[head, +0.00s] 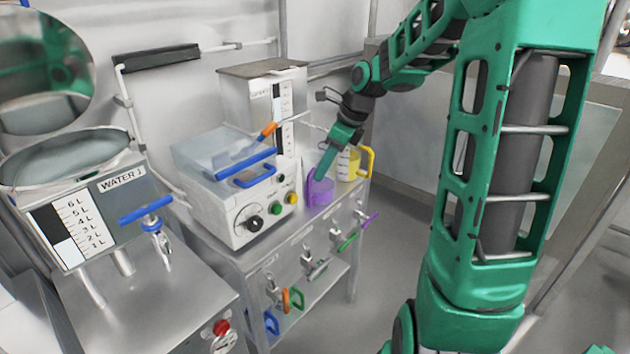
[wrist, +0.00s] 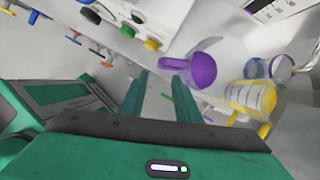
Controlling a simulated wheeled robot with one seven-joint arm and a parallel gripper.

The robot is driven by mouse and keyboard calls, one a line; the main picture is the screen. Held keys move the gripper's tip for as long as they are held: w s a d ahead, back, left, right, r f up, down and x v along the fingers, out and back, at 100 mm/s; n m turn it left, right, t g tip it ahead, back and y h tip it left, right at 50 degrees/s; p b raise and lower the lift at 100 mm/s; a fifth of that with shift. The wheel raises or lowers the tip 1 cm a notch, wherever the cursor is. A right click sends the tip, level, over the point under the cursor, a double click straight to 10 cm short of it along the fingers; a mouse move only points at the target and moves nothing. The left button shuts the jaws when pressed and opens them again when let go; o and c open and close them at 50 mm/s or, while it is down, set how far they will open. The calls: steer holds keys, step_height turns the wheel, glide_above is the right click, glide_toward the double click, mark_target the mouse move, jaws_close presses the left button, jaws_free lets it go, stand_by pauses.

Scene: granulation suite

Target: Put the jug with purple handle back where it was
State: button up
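The jug with the purple handle (head: 320,192) is clear, holds purple contents, and stands upright on the metal bench near its right end. In the wrist view the jug (wrist: 204,70) has its purple handle (wrist: 174,54) turned toward my gripper. My gripper (head: 322,172) is low over the bench, right by this jug. In the wrist view my gripper (wrist: 161,76) has its two fingers apart with nothing held. The handle is just past the fingertips, nearer the right one; I cannot tell whether they touch.
A yellow-handled jug (head: 353,164) stands close to the right of the purple one. A white machine (head: 240,190) with coloured buttons and a clear lid is to the left. Taps with coloured levers (head: 348,242) line the bench front. A water tank (head: 85,220) stands far left.

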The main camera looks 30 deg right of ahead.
steer(key=shift+v, duration=0.9)
steer(key=s+f+n+g+h, duration=0.2)
steer(key=s+f+n+g, duration=0.1)
steer(key=s+n, duration=1.8)
steer(key=s, duration=0.9)
steer(key=shift+s+d+h, duration=0.35)
steer(key=shift+s+h, duration=0.05)
